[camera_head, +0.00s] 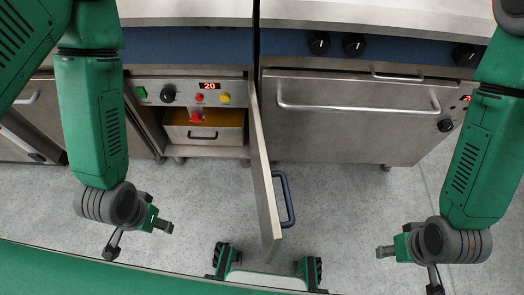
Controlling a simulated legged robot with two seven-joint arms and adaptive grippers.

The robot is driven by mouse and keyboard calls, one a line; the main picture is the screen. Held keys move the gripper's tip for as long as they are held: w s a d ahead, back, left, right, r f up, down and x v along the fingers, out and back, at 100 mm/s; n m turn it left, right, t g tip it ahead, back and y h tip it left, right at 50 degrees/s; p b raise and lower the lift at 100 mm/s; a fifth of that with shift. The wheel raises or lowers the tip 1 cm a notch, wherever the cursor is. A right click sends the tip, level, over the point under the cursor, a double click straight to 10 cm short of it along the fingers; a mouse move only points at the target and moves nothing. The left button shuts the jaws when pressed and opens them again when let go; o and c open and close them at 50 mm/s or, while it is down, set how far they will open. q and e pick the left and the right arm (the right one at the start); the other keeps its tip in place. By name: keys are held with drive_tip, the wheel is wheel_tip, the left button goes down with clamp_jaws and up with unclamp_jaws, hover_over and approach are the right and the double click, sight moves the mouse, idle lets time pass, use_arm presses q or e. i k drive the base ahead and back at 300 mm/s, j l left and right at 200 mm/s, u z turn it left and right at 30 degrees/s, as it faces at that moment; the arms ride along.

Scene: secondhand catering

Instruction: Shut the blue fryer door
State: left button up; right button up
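The fryer door (262,165) stands wide open, sticking out from the right side of the fryer cabinet toward me. Its blue handle (287,200) is on the door's right face. The fryer (190,91) has a blue upper band, a red "20" display and knobs, with its inside exposed. My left gripper (138,241) is open and empty, left of the door and apart from it. My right gripper (409,271) is open and empty, well to the right of the handle. Neither gripper touches the door.
A steel oven (350,115) with a bar handle stands right of the fryer, its door shut. The grey floor (345,215) is clear on both sides of the door. My green base shows below the door's free edge.

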sight(270, 225)
drive_tip(key=l+u, duration=0.4)
drive_tip(key=k+l+u, duration=0.1)
drive_tip(key=l+u, duration=0.3)
drive_tip(key=k+l+u, duration=0.15)
drive_tip(key=l+u, duration=0.25)
drive_tip(key=k+l+u, duration=0.15)
drive_tip(key=l+u, duration=0.25)
drive_tip(key=k+l+u, duration=0.2)
drive_tip(key=u, duration=0.2)
